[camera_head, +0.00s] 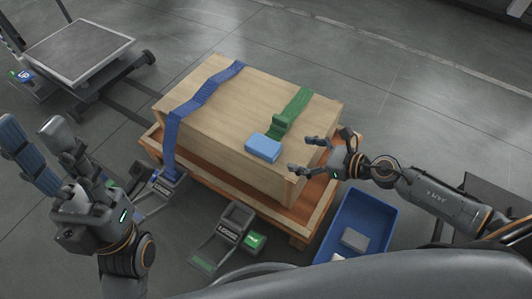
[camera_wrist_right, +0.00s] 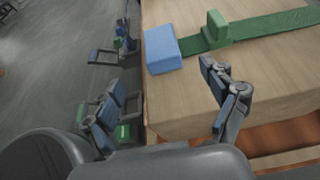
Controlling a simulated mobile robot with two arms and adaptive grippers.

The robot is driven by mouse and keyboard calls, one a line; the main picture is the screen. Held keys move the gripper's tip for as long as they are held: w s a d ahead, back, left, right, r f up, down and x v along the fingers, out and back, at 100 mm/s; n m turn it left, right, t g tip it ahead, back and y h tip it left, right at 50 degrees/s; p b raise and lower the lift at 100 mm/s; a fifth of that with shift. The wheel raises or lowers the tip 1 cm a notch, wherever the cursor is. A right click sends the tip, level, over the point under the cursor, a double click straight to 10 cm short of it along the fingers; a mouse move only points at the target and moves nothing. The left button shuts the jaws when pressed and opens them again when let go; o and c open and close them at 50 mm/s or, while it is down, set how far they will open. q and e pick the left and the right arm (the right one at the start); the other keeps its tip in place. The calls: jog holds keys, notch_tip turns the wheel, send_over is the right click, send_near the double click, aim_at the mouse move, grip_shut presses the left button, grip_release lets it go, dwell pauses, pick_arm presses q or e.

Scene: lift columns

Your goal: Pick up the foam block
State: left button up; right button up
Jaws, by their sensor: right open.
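The foam block, a light blue block (camera_head: 262,148), lies on top of a large wooden crate (camera_head: 215,132) near its front edge. It also shows in the right wrist view (camera_wrist_right: 162,50), just beyond my fingers. My right gripper (camera_head: 302,156) is open and empty at the crate's right front corner, to the right of the block and apart from it. In the right wrist view its fingers (camera_wrist_right: 165,82) are spread wide. My left gripper (camera_head: 36,122) is at the far left, away from the crate, with its fingers apart and nothing between them.
A green strap (camera_head: 297,101) with a green buckle (camera_head: 281,124) lies right behind the block. A blue strap (camera_head: 205,88) crosses the crate's left side. A blue bin (camera_head: 372,206) stands at the right front. A wheeled platform (camera_head: 80,50) stands back left.

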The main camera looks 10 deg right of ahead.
aim_at(265, 145)
jog(key=x, duration=0.8)
jog(key=shift+r, duration=0.1)
jog(key=shift+b+x, duration=0.55)
jog(key=shift+x, duration=2.3)
jog(key=shift+r, duration=0.2)
jog(key=shift+c, duration=0.2)
jog(key=c, duration=0.8)
